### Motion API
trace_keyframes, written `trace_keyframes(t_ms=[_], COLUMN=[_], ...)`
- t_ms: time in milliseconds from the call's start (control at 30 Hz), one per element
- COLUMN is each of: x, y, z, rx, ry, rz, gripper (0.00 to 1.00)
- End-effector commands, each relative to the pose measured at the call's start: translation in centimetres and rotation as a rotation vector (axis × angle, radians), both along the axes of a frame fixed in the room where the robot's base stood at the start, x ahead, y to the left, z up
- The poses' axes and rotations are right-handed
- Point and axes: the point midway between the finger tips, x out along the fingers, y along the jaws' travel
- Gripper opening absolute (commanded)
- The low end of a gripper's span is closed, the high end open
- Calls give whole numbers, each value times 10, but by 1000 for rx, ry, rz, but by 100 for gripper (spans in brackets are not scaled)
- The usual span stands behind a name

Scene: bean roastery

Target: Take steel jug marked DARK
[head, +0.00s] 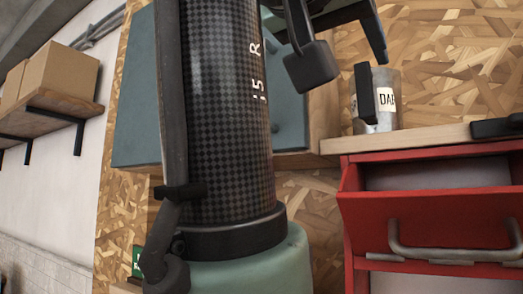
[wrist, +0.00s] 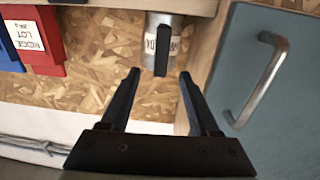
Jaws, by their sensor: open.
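The steel jug (head: 388,122) stands upright on a wooden top, with a white label reading "DAR" before it is cut off by the jug's edge. Its black handle (head: 365,92) faces my side. In the wrist view the jug (wrist: 176,20) is at the top, its label partly covered by the handle (wrist: 162,50). My gripper (wrist: 160,90) is open and empty, its two fingers spread either side of the handle's line, with the handle beyond the tips. In the head view my gripper (head: 345,45) is above and left of the jug, partly cut off.
A red cabinet (head: 348,205) with a grey-handled front stands under the wooden top (head: 400,138). A blue-grey cabinet door (wrist: 245,60) with a bar handle is right of the jug in the wrist view. Red (wrist: 38,40) and blue (wrist: 8,50) labelled bins are at left. Boxes (head: 60,78) sit on a wall shelf.

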Motion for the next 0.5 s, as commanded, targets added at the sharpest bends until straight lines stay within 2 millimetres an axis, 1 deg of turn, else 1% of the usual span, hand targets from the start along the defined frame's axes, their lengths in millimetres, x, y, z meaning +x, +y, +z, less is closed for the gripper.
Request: trace_keyframes(t_ms=[33,100,333,500], x=[7,14,24,41], y=[-5,-10,-18,-30], z=[4,3,2,3], rx=[-1,0,0,-1], ry=[2,1,-1,1], rz=[-1,-1,0,-1], gripper=[62,62,62,62])
